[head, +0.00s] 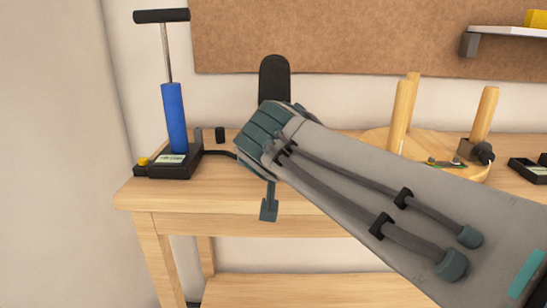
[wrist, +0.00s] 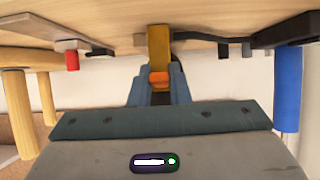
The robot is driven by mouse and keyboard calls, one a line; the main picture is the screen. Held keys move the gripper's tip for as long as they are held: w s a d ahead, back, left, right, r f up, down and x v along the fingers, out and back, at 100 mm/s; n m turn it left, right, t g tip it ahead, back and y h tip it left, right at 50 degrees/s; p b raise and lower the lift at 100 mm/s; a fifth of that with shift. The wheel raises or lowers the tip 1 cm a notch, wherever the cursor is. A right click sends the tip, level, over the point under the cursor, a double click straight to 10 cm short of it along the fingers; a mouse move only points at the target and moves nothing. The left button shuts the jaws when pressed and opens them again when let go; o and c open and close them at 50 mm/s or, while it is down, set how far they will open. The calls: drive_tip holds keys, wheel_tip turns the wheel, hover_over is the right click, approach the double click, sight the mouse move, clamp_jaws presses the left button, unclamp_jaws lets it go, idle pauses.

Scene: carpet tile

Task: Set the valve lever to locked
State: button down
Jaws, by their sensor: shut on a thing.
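In the wrist view my gripper (wrist: 158,70) has its two blue-grey fingers closed on an orange piece (wrist: 158,78). A yellow-brown upright part (wrist: 159,44) lies just beyond it, against the wooden table. I take the orange piece to be the grip of the valve lever. The lever's markings and its angle against any locked mark cannot be read. In the head view my gripper (head: 268,205) is at the front of the table, mostly covered by my own arm, and the lever is hidden there.
A blue pump (head: 174,118) with a black T-handle stands on the wooden table (head: 238,218) at the left. Wooden posts (head: 402,115) on a round base stand at the right. A brown board (head: 350,38) and a shelf (head: 508,33) are behind.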

drive_tip(key=c, duration=1.4)
unclamp_jaws()
drive_tip(key=shift+o, duration=0.2)
drive_tip(key=shift+r+p, duration=0.35)
drive_tip(key=shift+p, duration=0.8)
drive_tip(key=shift+r+g+p, duration=0.1)
drive_tip(key=shift+g+p, duration=0.3)
drive_tip(key=shift+p, duration=1.2)
drive_tip(key=g+p, duration=0.2)
drive_tip(key=p, duration=0.5)
drive_tip(key=r+g+p, duration=0.1)
drive_tip(key=p, duration=0.6)
drive_tip(key=r+g+p, duration=0.1)
drive_tip(key=g+p, duration=0.1)
drive_tip(key=p, duration=0.5)
drive_tip(key=shift+w+g, duration=0.2)
drive_tip(key=shift+g, duration=0.1)
drive_tip(key=g+p, duration=0.1)
drive_tip(key=p, duration=0.3)
drive_tip(key=g+p, duration=0.1)
drive_tip(key=p, duration=0.4)
drive_tip(key=shift+w+r, duration=0.25)
drive_tip(key=shift+r, duration=0.15)
